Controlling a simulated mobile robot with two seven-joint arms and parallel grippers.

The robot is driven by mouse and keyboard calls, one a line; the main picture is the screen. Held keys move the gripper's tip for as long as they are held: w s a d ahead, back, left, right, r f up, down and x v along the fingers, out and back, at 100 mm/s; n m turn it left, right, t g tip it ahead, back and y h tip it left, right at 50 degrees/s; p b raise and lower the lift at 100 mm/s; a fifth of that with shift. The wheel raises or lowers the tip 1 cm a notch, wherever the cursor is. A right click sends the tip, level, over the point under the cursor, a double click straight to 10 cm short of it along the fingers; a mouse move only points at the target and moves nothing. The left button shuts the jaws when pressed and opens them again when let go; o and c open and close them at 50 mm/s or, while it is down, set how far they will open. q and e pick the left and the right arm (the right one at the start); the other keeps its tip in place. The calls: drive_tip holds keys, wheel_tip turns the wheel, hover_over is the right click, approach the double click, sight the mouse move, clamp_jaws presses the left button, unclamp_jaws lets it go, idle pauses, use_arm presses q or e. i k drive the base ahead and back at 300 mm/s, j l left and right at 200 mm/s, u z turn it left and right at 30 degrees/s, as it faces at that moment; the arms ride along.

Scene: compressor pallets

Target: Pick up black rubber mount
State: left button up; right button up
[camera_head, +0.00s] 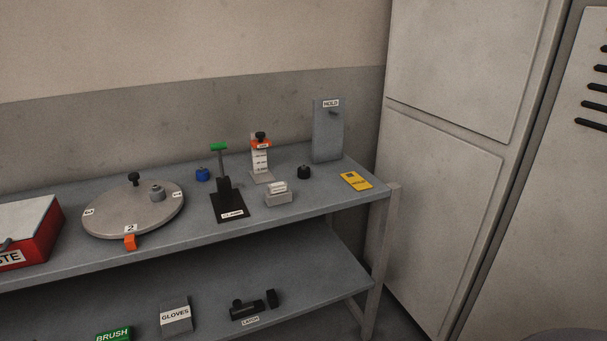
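A small black mount (304,172) with a short stud on top stands upright on the upper shelf of the grey bench, near its right part. It looks like the black rubber mount, though its material is hard to tell at this size. It stands clear of its neighbours, and nothing covers it. Neither of my grippers shows in the head view.
Cabinets (430,200) stand right.

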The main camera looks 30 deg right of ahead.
sight(304, 172)
drive_tip(key=i+l+z, duration=0.15)
drive_tip(key=l, duration=0.25)
drive_tip(key=i+l+z, duration=0.1)
drive_tip(key=l, duration=0.3)
drive_tip(key=i+l+z, duration=0.15)
drive_tip(key=l, duration=0.2)
drive_tip(key=i, duration=0.05)
